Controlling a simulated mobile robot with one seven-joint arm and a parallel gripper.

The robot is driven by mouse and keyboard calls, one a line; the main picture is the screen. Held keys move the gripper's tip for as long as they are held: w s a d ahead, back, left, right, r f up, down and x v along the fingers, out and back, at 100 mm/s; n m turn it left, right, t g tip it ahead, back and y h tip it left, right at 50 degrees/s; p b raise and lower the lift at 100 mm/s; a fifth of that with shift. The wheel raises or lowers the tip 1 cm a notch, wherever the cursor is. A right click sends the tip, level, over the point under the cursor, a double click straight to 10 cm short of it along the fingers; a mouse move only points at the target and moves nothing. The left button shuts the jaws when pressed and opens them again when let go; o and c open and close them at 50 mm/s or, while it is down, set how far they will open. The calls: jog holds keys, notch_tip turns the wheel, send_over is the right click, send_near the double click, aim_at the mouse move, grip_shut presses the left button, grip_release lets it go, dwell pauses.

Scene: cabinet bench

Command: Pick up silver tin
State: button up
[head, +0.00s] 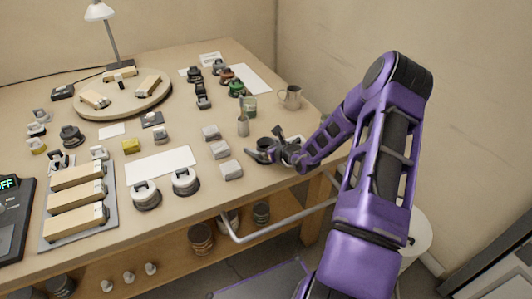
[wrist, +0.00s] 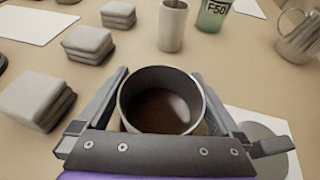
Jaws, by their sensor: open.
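A round, open-topped grey metal tin (wrist: 160,76), which I take as the silver tin, stands upright on the bench with a brown inside. It also shows in the head view (head: 264,142), partly hidden by my gripper. My gripper (head: 265,151) is low over the bench near its front right edge. In the wrist view, the fingers of my gripper (wrist: 160,90) are open, one on each side of the tin. I cannot tell whether either finger touches it. The tin's lower part is hidden by the gripper.
Several stacked grey pads (head: 220,149) lie left of the tin. Behind it stand a light cup (head: 243,127), a green-labelled glass (head: 250,105) and a metal pitcher (head: 290,97). A white sheet with a grey disc (wrist: 262,142) lies to the right. A wall closes the right side.

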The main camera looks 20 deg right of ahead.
jog(key=c, duration=1.3)
jog(key=shift+c, duration=0.8)
jog(key=shift+r, duration=0.15)
